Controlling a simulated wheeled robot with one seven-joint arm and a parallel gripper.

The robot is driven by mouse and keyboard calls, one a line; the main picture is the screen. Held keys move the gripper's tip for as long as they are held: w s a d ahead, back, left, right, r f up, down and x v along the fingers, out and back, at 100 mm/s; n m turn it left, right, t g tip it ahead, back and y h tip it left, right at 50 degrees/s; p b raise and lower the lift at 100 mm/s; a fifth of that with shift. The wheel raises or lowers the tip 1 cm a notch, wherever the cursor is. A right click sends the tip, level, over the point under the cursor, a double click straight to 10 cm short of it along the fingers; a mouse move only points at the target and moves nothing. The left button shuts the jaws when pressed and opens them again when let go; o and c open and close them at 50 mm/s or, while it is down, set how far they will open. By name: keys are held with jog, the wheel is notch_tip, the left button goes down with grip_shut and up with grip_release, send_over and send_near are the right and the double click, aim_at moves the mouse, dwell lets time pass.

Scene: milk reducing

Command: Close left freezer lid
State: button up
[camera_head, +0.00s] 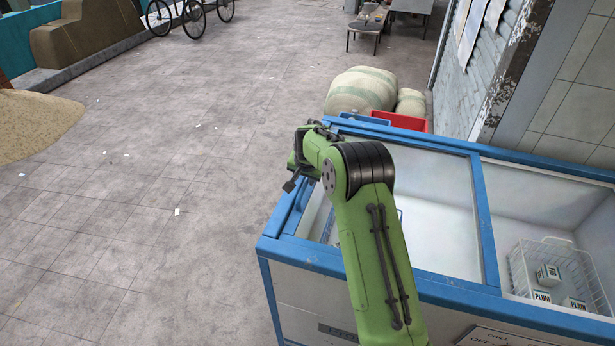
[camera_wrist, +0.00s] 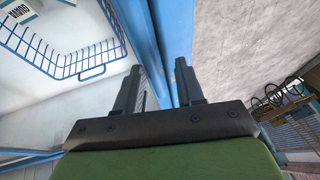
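The chest freezer has a blue frame (camera_head: 275,247) and stands on the right in the head view. Its left section (camera_head: 435,200) shows a white interior, partly hidden by my green arm; I cannot tell how far its lid covers it. A blue divider (camera_head: 485,225) separates it from the right section. My gripper (camera_head: 291,181) is over the freezer's left edge. In the wrist view, my gripper (camera_wrist: 158,67) has its fingers apart, with a blue rail (camera_wrist: 176,25) running between and beyond them. Contact with the rail is unclear.
A wire basket (camera_head: 525,270) with several small cartons sits in the right section. Another basket (camera_wrist: 98,60) with a blue rim shows inside the freezer in the wrist view. Sacks (camera_head: 361,92) and a red crate (camera_head: 400,119) stand behind.

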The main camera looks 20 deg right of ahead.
jog(key=shift+s+d, duration=0.1)
jog(key=shift+d, duration=0.05)
jog(key=shift+s+r, duration=0.1)
jog(key=shift+r, duration=0.1)
jog(key=v, duration=1.5)
jog(key=shift+r, duration=0.1)
